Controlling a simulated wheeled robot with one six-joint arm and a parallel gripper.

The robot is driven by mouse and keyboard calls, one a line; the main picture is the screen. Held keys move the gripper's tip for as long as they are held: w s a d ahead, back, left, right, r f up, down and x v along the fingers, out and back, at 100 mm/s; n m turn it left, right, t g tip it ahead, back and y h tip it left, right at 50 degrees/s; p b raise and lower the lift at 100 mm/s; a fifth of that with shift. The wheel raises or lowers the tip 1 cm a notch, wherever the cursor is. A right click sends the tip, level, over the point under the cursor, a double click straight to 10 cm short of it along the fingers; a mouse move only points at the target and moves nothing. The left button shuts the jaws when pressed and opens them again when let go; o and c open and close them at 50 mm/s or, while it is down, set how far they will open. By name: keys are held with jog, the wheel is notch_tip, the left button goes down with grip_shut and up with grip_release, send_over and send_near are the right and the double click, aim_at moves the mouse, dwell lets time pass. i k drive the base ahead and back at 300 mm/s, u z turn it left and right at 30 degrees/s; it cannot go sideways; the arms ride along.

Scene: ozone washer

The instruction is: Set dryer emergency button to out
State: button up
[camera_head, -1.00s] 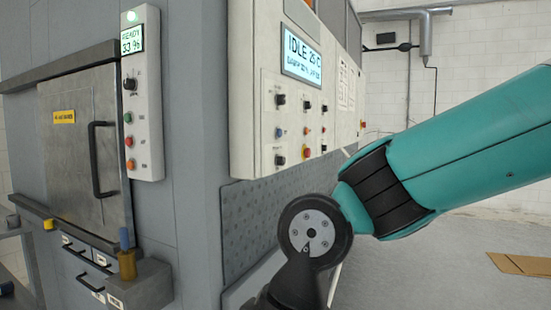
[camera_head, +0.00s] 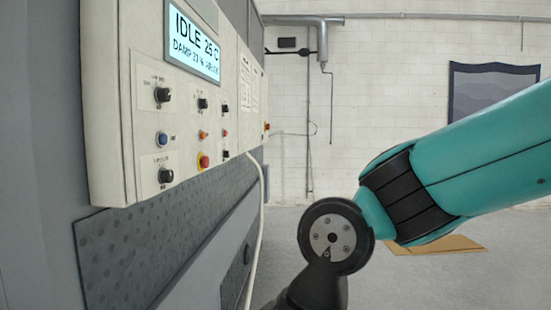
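The control panel (camera_head: 118,125) is a cream box on the machine's side at the left of the head view. Its screen (camera_head: 193,45) reads IDLE 25 C. My gripper is below the picture's lower edge and not visible.
Black knobs (camera_head: 163,95), a blue button (camera_head: 162,139) and small red and orange buttons share the panel. A pale hose (camera_head: 258,230) hangs beside the machine. Flat cardboard (camera_head: 436,246) lies on the floor behind my arm. Open floor lies between the machine and the white wall.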

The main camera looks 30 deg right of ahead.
aim_at(205, 161)
jog(key=z, duration=0.45)
jog(key=i, duration=0.6)
jog(key=z, duration=0.25)
